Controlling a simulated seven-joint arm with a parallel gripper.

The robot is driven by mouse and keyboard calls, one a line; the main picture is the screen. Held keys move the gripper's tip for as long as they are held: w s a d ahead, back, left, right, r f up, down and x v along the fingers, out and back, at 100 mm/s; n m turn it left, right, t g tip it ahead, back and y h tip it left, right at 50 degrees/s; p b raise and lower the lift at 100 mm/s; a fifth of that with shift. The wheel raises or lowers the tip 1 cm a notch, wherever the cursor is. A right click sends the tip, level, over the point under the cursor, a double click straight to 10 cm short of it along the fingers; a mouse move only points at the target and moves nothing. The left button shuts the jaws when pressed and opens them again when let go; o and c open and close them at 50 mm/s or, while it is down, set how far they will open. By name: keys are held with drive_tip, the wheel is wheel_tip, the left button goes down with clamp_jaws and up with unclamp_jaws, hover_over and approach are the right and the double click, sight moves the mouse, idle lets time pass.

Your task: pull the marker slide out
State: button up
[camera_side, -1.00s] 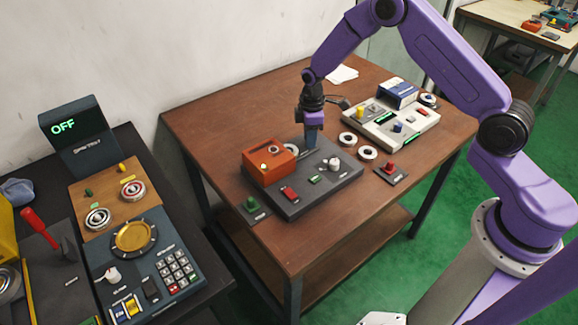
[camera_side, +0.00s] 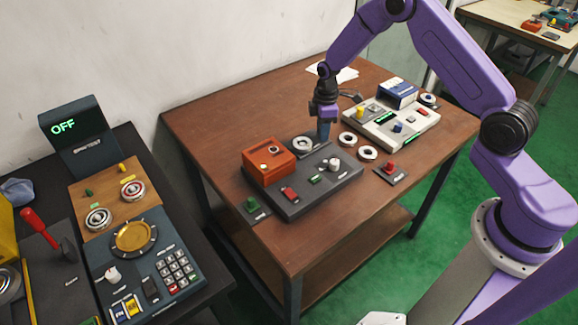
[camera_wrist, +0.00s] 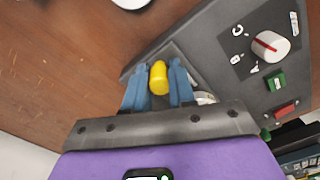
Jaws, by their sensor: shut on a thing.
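My gripper (camera_side: 323,138) is over the back right edge of the dark grey panel (camera_side: 330,184). In the wrist view its two blue fingers (camera_wrist: 158,82) are shut on a yellow knob (camera_wrist: 158,77). Under the knob is a dark grey surface; where the slide ends and the panel starts is hard to tell. A pale ring (camera_side: 302,145) lies just left of the fingers, between them and the orange box (camera_side: 268,162) on the panel. In the wrist view a pale piece, likely that ring, shows partly (camera_wrist: 206,98) behind the right finger.
The panel also carries a white knob (camera_side: 334,164), a green button (camera_side: 315,179) and a red switch (camera_side: 289,193). Two loose rings (camera_side: 347,139) (camera_side: 367,153) lie right of my gripper. A pale console (camera_side: 398,122) stands behind them.

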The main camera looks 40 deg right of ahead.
drive_tip(key=shift+d, duration=0.8)
drive_tip(key=o, duration=0.7)
drive_tip(key=shift+a, duration=0.15)
drive_tip(key=shift+a+r, duration=0.1)
drive_tip(key=shift+r, duration=3.4)
drive_tip(key=shift+a, duration=0.1)
